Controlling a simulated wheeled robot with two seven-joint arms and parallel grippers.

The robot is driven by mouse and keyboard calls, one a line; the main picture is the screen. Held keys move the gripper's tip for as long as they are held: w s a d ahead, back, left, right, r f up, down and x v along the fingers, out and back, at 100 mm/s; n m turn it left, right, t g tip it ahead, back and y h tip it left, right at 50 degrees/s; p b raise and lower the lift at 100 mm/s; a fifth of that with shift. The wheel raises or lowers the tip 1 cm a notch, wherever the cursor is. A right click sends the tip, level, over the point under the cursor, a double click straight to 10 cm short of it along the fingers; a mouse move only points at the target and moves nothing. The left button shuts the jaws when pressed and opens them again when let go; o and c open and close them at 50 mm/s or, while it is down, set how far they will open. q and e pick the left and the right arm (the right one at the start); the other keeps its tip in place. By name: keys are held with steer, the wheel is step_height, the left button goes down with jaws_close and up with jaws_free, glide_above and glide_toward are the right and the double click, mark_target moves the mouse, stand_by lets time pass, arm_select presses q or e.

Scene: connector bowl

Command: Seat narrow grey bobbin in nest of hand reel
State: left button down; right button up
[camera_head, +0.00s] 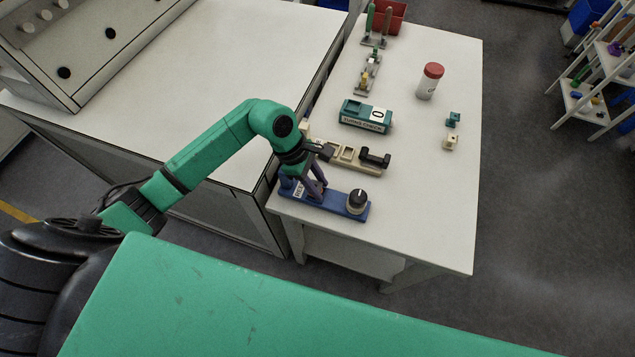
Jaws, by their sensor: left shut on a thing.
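The blue hand reel (338,206) lies near the left edge of the white table, with a black knob (357,201) at its right end and a white label at its left. My left gripper (318,194) points down over the left part of the reel. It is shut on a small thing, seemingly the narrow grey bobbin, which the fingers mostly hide. I cannot tell whether the bobbin touches the nest, which is also hidden. My right gripper is out of view.
A beige block (347,153) with a black piece (376,158) lies just behind the reel. The table's front right is clear.

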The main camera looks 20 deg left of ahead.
arm_select(q)
steer(key=c, duration=0.8)
jaws_free()
steer(key=shift+s+f, duration=0.1)
steer(key=shift+f, duration=0.15)
steer(key=shift+c, duration=0.2)
steer(key=o, duration=0.3)
steer(key=shift+w+a, duration=0.1)
steer(key=shift+w, duration=0.1)
